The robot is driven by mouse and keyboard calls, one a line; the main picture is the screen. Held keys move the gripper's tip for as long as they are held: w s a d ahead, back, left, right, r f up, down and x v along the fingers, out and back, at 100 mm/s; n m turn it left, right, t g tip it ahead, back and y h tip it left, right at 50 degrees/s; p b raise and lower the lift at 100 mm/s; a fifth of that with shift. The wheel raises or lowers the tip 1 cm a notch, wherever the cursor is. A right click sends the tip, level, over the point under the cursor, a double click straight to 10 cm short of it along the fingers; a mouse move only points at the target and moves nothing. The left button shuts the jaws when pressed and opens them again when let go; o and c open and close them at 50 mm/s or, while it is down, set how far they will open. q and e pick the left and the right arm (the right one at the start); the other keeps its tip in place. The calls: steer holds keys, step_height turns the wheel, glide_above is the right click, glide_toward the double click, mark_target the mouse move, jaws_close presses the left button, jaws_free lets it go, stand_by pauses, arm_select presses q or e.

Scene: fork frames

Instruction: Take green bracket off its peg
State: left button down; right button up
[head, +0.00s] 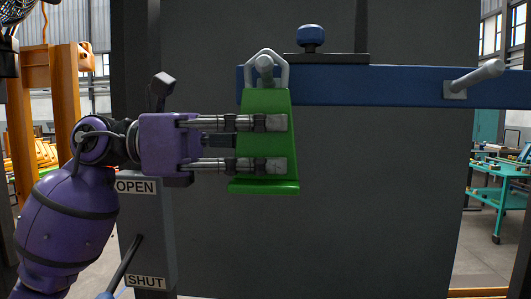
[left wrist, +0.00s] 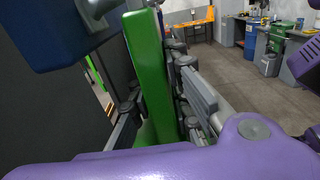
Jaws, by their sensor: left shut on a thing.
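The green bracket (head: 262,105) hangs upright in the head view, with a grey metal loop (head: 282,72) at its top around a grey peg (head: 265,66) on the blue rail. My left gripper (head: 277,144) comes from the left, its two fingers across the bracket's lower half, shut on it. In the left wrist view the green bracket (left wrist: 150,75) stands edge-on between the fingers of my left gripper (left wrist: 155,108). My right gripper is in neither view.
The blue rail (head: 390,86) runs across a dark panel (head: 380,200). A second, empty grey peg (head: 476,76) sticks out at the right. A blue knob (head: 311,38) stands above the rail. A box marked OPEN and SHUT (head: 150,215) with a lever is at lower left.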

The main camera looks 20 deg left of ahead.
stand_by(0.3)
arm_select(q)
steer(key=s+d, duration=0.2)
steer(key=s, duration=0.7)
steer(key=shift+d, duration=0.3)
stand_by(0.9)
steer(key=shift+s, duration=0.1)
stand_by(0.4)
